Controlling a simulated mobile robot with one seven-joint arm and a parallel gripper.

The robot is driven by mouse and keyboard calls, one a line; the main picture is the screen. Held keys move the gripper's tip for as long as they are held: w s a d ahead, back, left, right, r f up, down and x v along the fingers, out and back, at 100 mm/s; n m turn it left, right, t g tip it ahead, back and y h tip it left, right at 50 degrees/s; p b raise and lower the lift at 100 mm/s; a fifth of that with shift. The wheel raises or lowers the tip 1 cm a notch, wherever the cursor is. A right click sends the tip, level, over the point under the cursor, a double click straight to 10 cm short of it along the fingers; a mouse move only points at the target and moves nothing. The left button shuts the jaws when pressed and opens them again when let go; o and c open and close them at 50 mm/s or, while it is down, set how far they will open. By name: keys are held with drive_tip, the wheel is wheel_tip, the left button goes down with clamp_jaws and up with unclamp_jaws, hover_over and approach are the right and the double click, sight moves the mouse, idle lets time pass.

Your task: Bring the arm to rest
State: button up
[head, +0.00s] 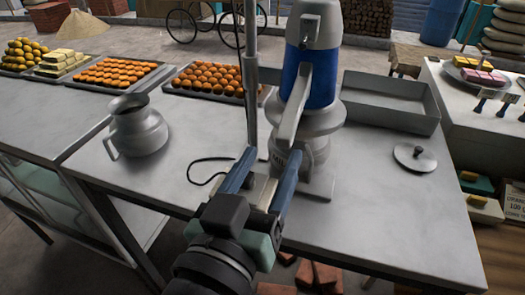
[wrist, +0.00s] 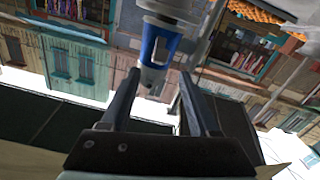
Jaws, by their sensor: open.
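My gripper (head: 268,160) is in front of the grey and blue machine (head: 308,85), above the front edge of the metal table (head: 390,215). Its two blue-grey fingers are apart, with nothing seen held between them. In the wrist view the open fingers (wrist: 157,82) point toward the blue and white body of the machine (wrist: 158,50). I cannot tell whether the fingers touch the machine's base. The gripper and fingers hide part of the table and the machine's lower front.
A metal jug (head: 137,127) stands on the table to the left. A round lid (head: 414,157) lies to the right, before an empty grey tray (head: 389,100). Trays of orange sweets (head: 207,80) line the back left. A thin pole (head: 250,75) rises beside the machine. The table's front right is clear.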

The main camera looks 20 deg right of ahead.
drive_tip(key=shift+r, duration=0.1)
drive_tip(key=w+a+r+n+t+y, duration=0.1)
drive_tip(key=w+a+r+t+y, duration=0.15)
drive_tip(key=r, duration=0.45)
drive_tip(key=w+a+r+n+t+y, duration=0.1)
drive_tip(key=a+r+t+y, duration=0.2)
drive_tip(key=r, duration=0.5)
drive_tip(key=s+a+r+n+t+y, duration=0.1)
drive_tip(key=s+r+t+y, duration=0.1)
drive_tip(key=r, duration=0.4)
drive_tip(key=s+a+r+n+t+y, duration=0.1)
drive_tip(key=s+a+r+t+y, duration=0.1)
drive_tip(key=r+t, duration=0.3)
wheel_tip(320, 180, up, 2)
drive_tip(key=shift+s+a+r+n+y, duration=0.2)
drive_tip(key=shift+s+n+y, duration=0.25)
drive_tip(key=shift+s, duration=0.45)
drive_tip(key=shift+f, duration=0.1)
